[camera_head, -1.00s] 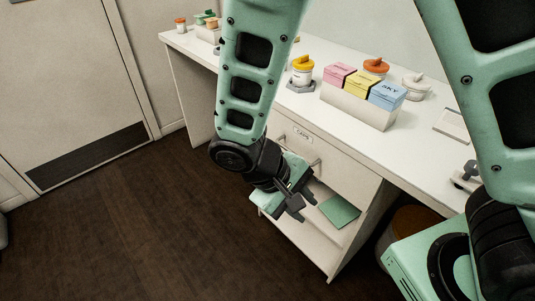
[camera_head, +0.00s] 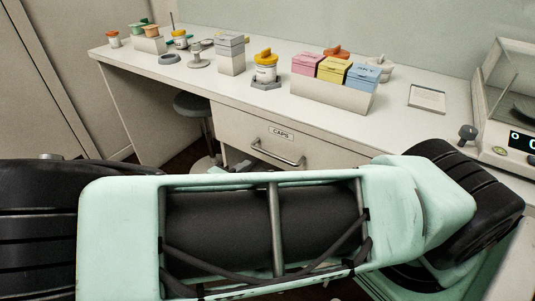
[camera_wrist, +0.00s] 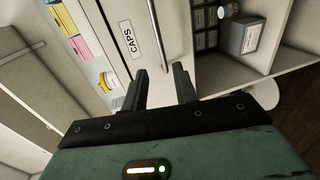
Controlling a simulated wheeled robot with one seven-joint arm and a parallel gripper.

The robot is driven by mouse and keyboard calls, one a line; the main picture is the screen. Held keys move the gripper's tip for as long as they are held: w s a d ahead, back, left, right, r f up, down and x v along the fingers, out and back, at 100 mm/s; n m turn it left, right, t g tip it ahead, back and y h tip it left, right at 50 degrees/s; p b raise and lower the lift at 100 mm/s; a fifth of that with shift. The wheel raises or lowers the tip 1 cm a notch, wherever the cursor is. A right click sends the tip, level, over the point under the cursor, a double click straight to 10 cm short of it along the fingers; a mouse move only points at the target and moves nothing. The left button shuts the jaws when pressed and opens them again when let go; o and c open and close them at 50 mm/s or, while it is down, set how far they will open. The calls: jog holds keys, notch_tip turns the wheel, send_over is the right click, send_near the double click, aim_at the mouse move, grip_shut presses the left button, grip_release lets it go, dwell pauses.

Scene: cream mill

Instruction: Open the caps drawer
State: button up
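The caps drawer (camera_head: 245,140) is a pale front under the counter, with a "CAPS" label (camera_head: 281,133) and a metal bar handle (camera_head: 278,157). It looks shut. In the wrist view the label (camera_wrist: 129,40) and the handle (camera_wrist: 157,28) show close up. My gripper (camera_wrist: 160,76) is open, its two dark fingers apart and pointing toward the drawer front. The handle bar lies ahead of the gap between the fingertips; I see no clear contact. In the head view my gripper is out of sight and my arm fills the lower part.
An open compartment beside the drawer in the wrist view holds a grey box (camera_wrist: 245,36) and a small jar (camera_wrist: 229,10). The counter carries a holder (camera_head: 325,91) of coloured boxes, a yellow-lidded jar (camera_head: 265,68) and a scale (camera_head: 512,135). A stool (camera_head: 194,106) stands under the counter.

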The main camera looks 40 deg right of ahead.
aim_at(270, 153)
jog(key=p+x, duration=0.1)
jog(key=x, duration=1.2)
jog(key=shift+s+d, duration=0.1)
jog(key=shift+d, duration=0.1)
grip_shut()
